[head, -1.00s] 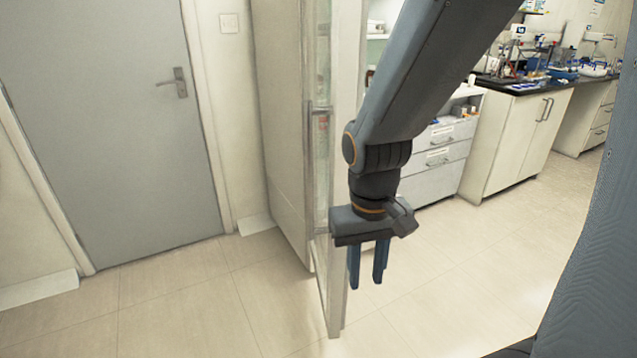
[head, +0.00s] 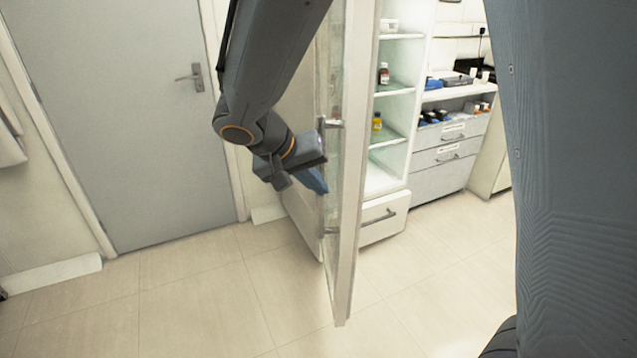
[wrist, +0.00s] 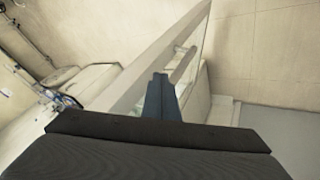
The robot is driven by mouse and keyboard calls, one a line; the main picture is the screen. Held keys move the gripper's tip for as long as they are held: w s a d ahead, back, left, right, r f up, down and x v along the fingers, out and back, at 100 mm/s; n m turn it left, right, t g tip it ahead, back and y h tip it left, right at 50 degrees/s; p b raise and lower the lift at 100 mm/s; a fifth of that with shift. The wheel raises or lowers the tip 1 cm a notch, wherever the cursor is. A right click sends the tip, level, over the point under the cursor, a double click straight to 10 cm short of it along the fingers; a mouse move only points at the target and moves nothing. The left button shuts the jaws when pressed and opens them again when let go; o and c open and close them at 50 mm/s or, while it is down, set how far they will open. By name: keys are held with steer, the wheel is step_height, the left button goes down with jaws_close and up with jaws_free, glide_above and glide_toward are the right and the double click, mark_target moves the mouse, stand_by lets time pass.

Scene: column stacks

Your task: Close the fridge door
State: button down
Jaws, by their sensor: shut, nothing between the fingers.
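The fridge door (head: 350,215) is a tall glass door in a pale frame, standing open and seen nearly edge-on in the head view. Its frame also runs diagonally across the wrist view (wrist: 145,62). A metal handle (head: 331,123) is on the door's left, outer face. The open fridge (head: 383,178) behind it, to the right, shows shelves with a few bottles. My gripper (head: 318,186) is on the door's outer side, below the handle. Its blue fingers, also in the wrist view (wrist: 160,98), are together and empty. I cannot tell whether they touch the door.
A grey room door (head: 110,120) stands at the left. Drawers (head: 450,150) with small items on top stand right of the fridge. The tiled floor (head: 210,300) in front is clear.

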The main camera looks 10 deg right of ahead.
steer(key=p, duration=0.1)
glide_toward(340, 207)
steer(key=x, duration=0.3)
steer(key=shift+s+d+f, duration=0.1)
steer(key=shift+d+f, duration=0.1)
steer(key=shift+f, duration=0.05)
steer(key=shift+d, duration=0.1)
